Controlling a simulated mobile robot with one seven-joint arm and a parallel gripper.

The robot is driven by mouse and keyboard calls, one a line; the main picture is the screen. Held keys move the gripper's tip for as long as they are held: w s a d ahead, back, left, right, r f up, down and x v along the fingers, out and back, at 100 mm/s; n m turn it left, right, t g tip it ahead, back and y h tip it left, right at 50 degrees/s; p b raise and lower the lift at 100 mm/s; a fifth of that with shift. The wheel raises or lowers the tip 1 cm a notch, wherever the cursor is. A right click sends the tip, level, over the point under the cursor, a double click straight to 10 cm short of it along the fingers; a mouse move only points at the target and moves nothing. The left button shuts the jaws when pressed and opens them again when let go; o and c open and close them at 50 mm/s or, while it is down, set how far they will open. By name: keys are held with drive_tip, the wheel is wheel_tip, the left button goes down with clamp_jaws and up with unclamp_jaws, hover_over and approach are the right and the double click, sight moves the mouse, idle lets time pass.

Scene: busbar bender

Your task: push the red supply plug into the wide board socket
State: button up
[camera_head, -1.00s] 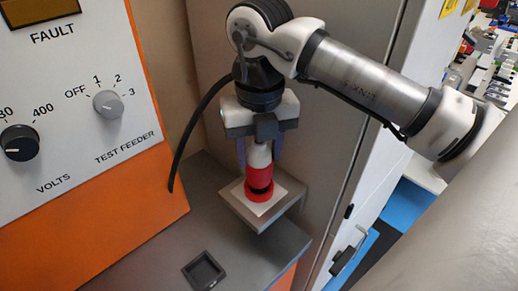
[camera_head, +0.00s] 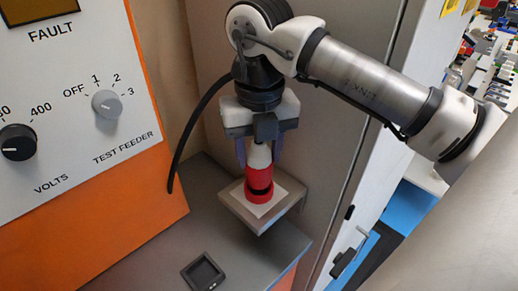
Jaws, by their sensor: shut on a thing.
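The supply plug (camera_head: 259,176) has a red lower body and a pale upper part. My gripper (camera_head: 260,157) is shut on its upper part from above, with a finger on either side. The plug stands upright over a red ring-shaped socket (camera_head: 258,197) on a white plate. The plug's lower end is at the socket's mouth, with a dark band showing between them. I cannot tell how deep it sits. The plate lies on a grey block (camera_head: 240,213).
An orange-sided test feeder panel (camera_head: 80,90) with knobs stands at left. A black cable (camera_head: 178,140) hangs behind the arm. A square dark recess (camera_head: 203,272) is in the grey bench top. A grey cabinet wall (camera_head: 330,130) rises close behind and right.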

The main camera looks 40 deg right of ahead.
sight(259, 165)
drive_tip(key=shift+f+b, duration=1.65)
drive_tip(key=shift+f, duration=0.05)
drive_tip(key=o, duration=1.2)
drive_tip(key=shift+c, duration=0.2)
wheel_tip(259, 165, up, 14)
drive_tip(key=p, duration=0.9)
drive_tip(key=shift+s, duration=0.15)
